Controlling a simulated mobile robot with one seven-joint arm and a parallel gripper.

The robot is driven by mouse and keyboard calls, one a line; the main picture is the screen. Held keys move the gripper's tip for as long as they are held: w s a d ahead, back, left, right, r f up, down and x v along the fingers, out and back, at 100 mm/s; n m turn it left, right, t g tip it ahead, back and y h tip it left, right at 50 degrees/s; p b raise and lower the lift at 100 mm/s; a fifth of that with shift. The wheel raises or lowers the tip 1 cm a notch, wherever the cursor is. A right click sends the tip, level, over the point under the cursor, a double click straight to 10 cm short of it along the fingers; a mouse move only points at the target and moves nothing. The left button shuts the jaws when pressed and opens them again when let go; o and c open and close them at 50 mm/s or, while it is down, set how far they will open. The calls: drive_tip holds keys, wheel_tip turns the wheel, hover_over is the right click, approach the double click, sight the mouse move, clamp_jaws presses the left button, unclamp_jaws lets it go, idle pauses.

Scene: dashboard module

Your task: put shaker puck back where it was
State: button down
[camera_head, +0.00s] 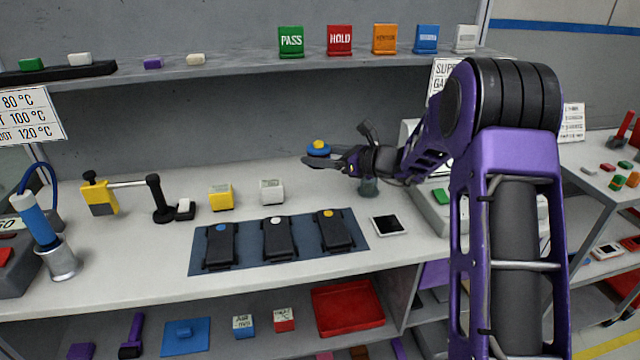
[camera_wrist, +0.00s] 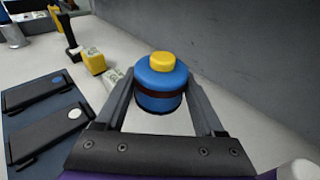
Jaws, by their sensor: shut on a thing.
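The shaker puck, a blue round piece with a dark band and a yellow knob, shows in the wrist view (camera_wrist: 160,82) and the head view (camera_head: 318,149). My gripper (camera_wrist: 158,98) is shut on it, one finger on each side. In the head view my gripper (camera_head: 322,158) holds it above the back part of the bench, near the grey back wall. The puck looks roughly upright. Its underside is hidden, and I cannot tell its exact height over the bench.
A dark blue mat (camera_head: 198,262) with three black devices lies on the white bench (camera_head: 120,285). Yellow (camera_head: 221,197) and white (camera_head: 271,191) blocks stand behind it. A black post (camera_head: 158,197) stands left. A shelf (camera_head: 235,67) runs above.

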sight(320, 196)
drive_tip(key=shift+w, duration=0.3)
wheel_tip(320, 196, down, 10)
drive_tip(key=shift+w+r+b, duration=0.1)
drive_tip(key=shift+b, duration=0.65)
unclamp_jaws()
drive_tip(key=v, duration=1.2)
drive_tip(key=shift+p, duration=0.4)
